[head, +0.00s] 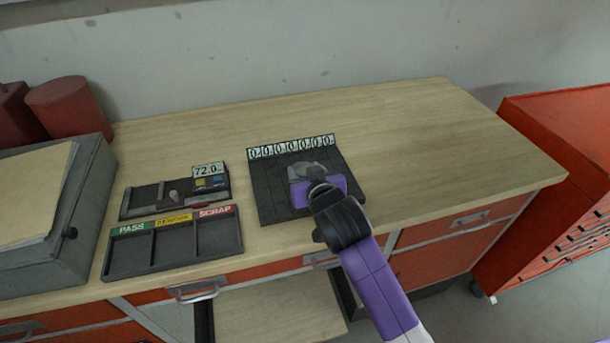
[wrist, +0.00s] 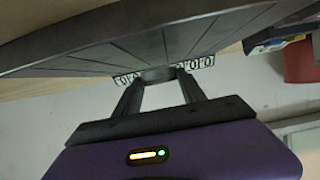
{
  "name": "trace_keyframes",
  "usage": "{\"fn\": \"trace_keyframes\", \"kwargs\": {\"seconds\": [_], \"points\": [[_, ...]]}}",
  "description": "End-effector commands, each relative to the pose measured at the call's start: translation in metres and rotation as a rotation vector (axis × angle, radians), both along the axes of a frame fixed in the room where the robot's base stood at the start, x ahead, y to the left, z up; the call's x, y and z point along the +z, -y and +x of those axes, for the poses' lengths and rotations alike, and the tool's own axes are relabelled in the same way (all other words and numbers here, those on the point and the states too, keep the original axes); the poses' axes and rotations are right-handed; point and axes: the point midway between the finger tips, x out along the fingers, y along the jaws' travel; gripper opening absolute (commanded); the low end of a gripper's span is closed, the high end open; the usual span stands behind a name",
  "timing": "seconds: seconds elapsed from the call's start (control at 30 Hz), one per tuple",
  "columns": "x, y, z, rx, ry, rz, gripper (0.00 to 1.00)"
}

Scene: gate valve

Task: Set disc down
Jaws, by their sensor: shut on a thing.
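My gripper (wrist: 160,80) is shut on a small dark grey disc (wrist: 158,74), which shows between its two fingertips in the wrist view. In the head view my gripper (head: 308,172) is over a black slatted mat (head: 270,198); the disc cannot be told apart there. The mat also fills the top of the wrist view (wrist: 90,50). The disc is close to the mat's surface; I cannot tell whether it touches. A strip of number cards (head: 291,147) stands along the mat's far edge, and part of it shows behind the fingertips in the wrist view.
Left of the mat are a gauge tray (head: 150,200) with a display reading 72.0 and a sorting tray (head: 172,255) marked PASS, a yellow middle label and SCRAP. A grey box (head: 85,215) stands at far left. The wooden bench (head: 430,140) is clear right of the mat.

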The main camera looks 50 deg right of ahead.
Motion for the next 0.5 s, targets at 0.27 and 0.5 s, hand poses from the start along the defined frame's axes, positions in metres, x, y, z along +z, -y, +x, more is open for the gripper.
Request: {"fn": "trace_keyframes", "kwargs": {"seconds": [0.27, 0.5], "points": [[-0.013, 0.0, 0.0, 0.001, 0.004, -0.001, 0.0], [-0.016, 0.0, 0.0, 0.001, 0.003, 0.0, 0.0]]}}
